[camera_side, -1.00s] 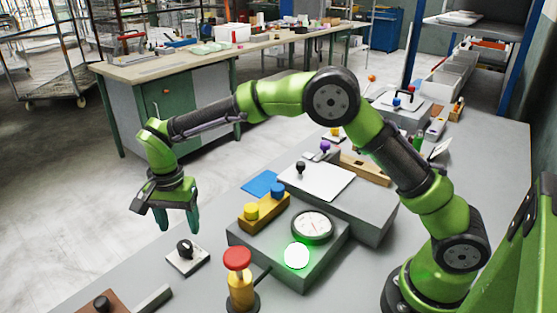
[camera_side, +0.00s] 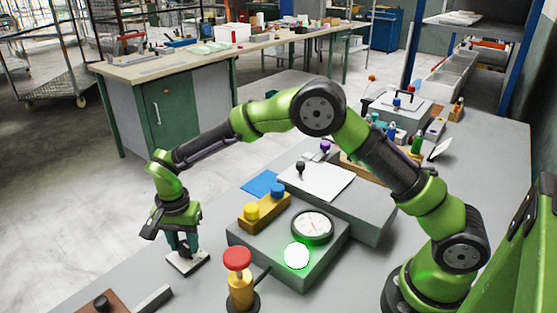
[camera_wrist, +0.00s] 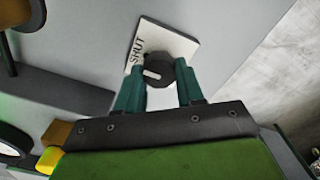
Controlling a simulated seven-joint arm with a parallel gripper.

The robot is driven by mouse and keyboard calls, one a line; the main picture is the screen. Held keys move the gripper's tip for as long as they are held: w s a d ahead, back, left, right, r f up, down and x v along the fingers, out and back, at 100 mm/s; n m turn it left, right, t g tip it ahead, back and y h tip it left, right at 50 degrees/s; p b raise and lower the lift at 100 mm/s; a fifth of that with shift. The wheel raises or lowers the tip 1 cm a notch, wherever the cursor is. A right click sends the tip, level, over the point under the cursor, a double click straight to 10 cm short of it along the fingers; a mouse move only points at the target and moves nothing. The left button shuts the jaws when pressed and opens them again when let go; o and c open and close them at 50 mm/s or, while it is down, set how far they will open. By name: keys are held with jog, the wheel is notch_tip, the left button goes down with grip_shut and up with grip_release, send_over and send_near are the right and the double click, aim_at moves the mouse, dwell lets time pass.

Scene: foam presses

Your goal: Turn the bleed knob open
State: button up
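The bleed knob (camera_wrist: 160,72) is black with a white pointer mark. It sits on a white square plate (camera_wrist: 182,42) that reads "SHUT", and the mark points toward that word. In the side view the plate (camera_side: 187,264) lies on the grey bench, and my gripper hides most of the knob. My gripper (camera_side: 183,250) points down over the plate. In the wrist view its two green fingers stand apart, one on each side of the knob; I cannot tell whether they touch it.
A grey box with a gauge (camera_side: 312,227) and a lit white button (camera_side: 297,256) stands to the right. A red-topped yellow post (camera_side: 238,280) stands in front of it. A grey bar (camera_side: 153,299) and a brown block (camera_side: 99,303) lie nearer the camera.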

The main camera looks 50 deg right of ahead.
jog(key=c, duration=0.3)
jog(key=n, duration=0.3)
jog(key=shift+n, duration=0.4)
jog(key=n, duration=0.4)
jog(key=shift+a+n, duration=0.1)
jog(key=shift+n, duration=0.2)
jog(key=n, duration=0.4)
jog(key=shift+a+n, duration=0.1)
jog(key=shift+n, duration=2.6)
